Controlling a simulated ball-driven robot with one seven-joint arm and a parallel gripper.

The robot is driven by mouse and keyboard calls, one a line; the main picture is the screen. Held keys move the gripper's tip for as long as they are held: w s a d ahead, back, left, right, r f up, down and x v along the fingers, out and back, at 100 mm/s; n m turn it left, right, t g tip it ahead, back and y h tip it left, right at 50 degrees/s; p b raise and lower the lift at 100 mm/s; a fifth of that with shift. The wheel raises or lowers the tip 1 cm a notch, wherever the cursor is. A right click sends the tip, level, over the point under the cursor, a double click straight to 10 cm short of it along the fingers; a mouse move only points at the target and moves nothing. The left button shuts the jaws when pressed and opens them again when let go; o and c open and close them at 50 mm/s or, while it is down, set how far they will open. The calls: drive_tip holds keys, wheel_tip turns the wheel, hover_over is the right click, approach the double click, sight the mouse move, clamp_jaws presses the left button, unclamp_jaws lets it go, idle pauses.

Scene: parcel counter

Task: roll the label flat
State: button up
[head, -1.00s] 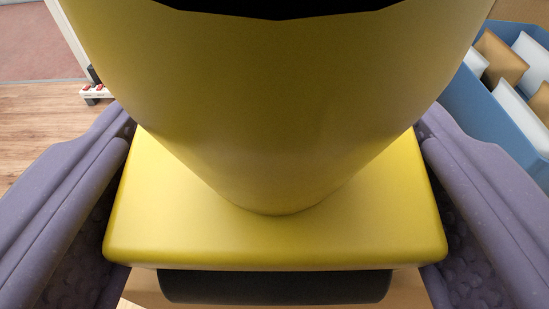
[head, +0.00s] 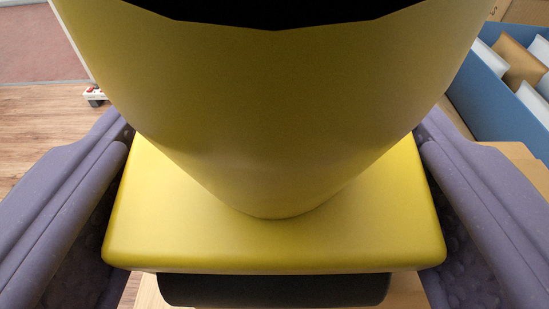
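A yellow tool (head: 275,240) with a block-shaped body and a wide, tapering upper part fills the middle of the head view. A dark cylinder that looks like its roller (head: 275,290) shows beneath its near edge. My gripper (head: 274,190) has one purple finger on each side of the yellow block, and the fingers are shut on it. The label is not visible; the tool hides what lies below and beyond it. I cannot tell whether the roller touches a surface.
A blue bin (head: 497,112) with white and brown parcels stands at the upper right. A pale wooden surface (head: 518,160) shows beside it and below the tool. At the left are a wooden floor (head: 40,125), a reddish carpet (head: 35,45) and a small white-and-red item (head: 95,96).

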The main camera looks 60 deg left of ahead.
drive_tip(key=shift+f, duration=0.3)
drive_tip(key=shift+a, duration=0.1)
drive_tip(key=shift+x, duration=0.8)
drive_tip(key=shift+r, duration=0.15)
drive_tip(key=shift+x, duration=0.85)
drive_tip(key=shift+x, duration=0.95)
drive_tip(key=shift+r, duration=0.25)
drive_tip(key=shift+r, duration=0.1)
